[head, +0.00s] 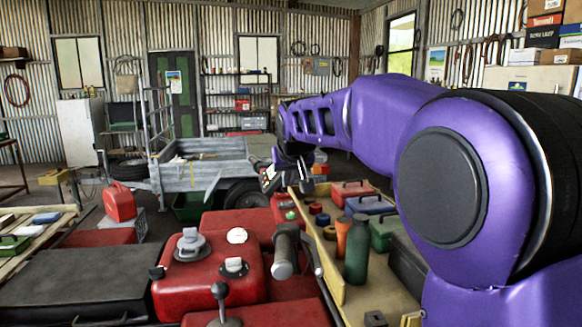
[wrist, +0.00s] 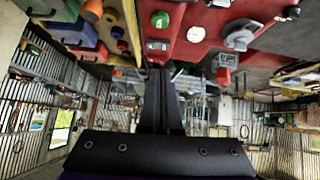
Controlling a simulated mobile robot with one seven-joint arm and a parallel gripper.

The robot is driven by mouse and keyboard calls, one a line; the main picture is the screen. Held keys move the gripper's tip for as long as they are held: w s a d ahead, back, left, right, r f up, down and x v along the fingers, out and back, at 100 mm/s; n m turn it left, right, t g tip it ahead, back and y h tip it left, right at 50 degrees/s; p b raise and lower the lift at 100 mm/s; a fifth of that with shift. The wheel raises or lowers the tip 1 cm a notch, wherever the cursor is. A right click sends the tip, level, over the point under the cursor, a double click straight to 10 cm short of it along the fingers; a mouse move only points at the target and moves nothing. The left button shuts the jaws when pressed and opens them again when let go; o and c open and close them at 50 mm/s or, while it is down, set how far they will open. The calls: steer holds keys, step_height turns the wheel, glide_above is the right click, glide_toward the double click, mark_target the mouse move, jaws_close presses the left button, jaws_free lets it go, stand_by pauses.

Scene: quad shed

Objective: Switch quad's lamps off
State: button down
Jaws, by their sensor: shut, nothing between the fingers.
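The red quad (head: 225,275) fills the lower middle of the head view, with its body also across the top of the wrist view (wrist: 200,12). I cannot tell which of these works the lamps, and no lit lamp is clear. My gripper (wrist: 158,72) is shut and empty, its tips just below the grey fitting in the wrist view; contact cannot be told.
A wooden tray (head: 338,287) with a green bottle (head: 357,250) and several boxes stands close right of the quad. A black handlebar grip (head: 285,252) sticks up in front. A grey trailer (head: 200,172) stands behind. A black case (head: 80,285) lies left.

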steer(key=v, duration=0.7)
steer(key=shift+r, duration=0.1)
steer(key=shift+h, duration=0.4)
steer(key=w, duration=0.2)
steer(key=w+f, duration=0.1)
steer(key=w, duration=0.1)
steer(key=shift+w+a, duration=0.2)
steer(key=shift+w, duration=0.1)
